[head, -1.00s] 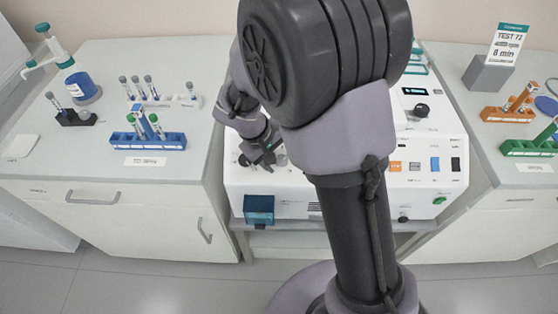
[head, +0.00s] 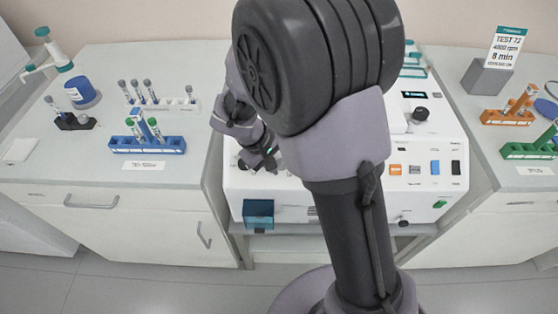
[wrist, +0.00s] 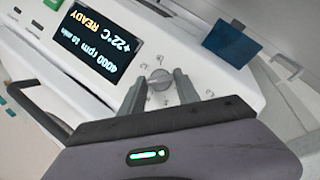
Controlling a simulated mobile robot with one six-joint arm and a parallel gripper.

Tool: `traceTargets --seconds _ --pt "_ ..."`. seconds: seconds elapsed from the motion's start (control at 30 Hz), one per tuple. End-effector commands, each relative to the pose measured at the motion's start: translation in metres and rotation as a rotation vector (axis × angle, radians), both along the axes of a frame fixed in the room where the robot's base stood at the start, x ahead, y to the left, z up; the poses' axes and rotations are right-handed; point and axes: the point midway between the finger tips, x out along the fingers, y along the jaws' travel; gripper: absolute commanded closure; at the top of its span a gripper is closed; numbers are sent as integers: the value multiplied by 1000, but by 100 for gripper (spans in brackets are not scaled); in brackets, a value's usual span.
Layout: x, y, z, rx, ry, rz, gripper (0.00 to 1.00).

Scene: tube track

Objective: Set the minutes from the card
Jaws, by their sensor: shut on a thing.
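The card (head: 506,46) on a grey block at the back right reads TEST 72, 4000 rpm, 8 min; its smallest line is unclear. The white machine (head: 290,195) has a dark display (wrist: 97,38) that, upside down in the wrist view, reads +22°C, READY, 4000 rpm and what looks like 10 min. My gripper (wrist: 160,84) is shut on a round grey knob (wrist: 158,78) on the machine's front panel, one finger on each side. Small marks ring the knob. In the head view my gripper (head: 262,162) is at the panel's left part, and my arm hides the knob and display.
A blue tube rack (head: 147,144) and other lab items stand on the left bench. Orange (head: 507,117) and green (head: 530,150) racks stand on the right bench. A blue box (head: 258,213) sticks out below the panel. Another dark knob (head: 420,113) is on the machine's upper right.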

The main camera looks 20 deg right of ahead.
Motion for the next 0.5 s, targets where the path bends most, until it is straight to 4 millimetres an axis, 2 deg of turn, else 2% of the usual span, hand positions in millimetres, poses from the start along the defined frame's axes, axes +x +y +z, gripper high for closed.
traceTargets --seconds 0.5 --pt "-2 4 -4 -231 73 346 100"
